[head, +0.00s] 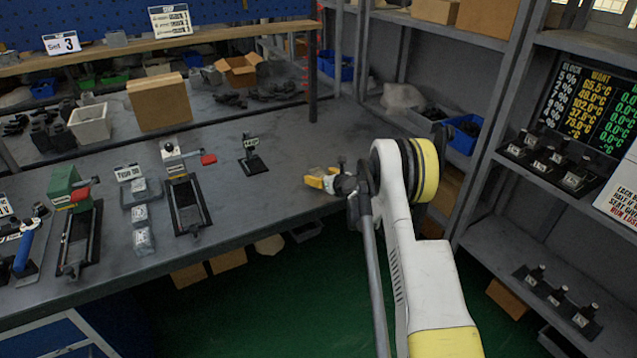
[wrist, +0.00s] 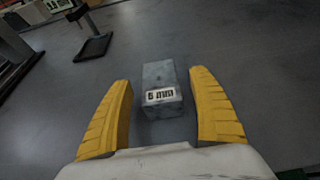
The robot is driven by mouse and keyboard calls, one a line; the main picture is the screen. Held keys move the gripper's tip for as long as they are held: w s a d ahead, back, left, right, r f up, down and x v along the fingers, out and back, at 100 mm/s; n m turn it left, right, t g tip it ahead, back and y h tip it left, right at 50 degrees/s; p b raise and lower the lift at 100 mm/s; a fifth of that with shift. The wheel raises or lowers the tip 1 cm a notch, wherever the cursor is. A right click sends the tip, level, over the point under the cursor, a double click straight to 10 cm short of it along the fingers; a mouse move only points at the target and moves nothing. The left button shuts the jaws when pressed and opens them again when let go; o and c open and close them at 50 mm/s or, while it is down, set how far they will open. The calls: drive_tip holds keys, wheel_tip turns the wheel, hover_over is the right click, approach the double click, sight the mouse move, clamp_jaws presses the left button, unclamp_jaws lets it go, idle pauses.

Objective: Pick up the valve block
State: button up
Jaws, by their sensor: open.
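In the wrist view a grey metal valve block (wrist: 158,78) with a white label reading about "6 mm" lies on the dark bench top. My gripper (wrist: 161,103) is open, with one yellow finger on each side of the block and clear gaps between. I cannot tell how far above the bench the fingertips are. In the head view my gripper (head: 318,180) is near the right part of the bench, and the block there is mostly hidden by the fingers.
A small black stand with a label (head: 252,160) is left of my gripper. Clamp fixtures (head: 188,200) and several labelled blocks (head: 142,215) stand further left on the bench (head: 280,225). Shelves with small valve parts (head: 550,165) rise on the right. The bench around the block is clear.

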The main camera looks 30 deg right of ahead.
drive_tip(key=shift+x, duration=0.75)
drive_tip(key=c, duration=1.5)
drive_tip(key=shift+r, duration=0.1)
drive_tip(key=shift+r, duration=0.1)
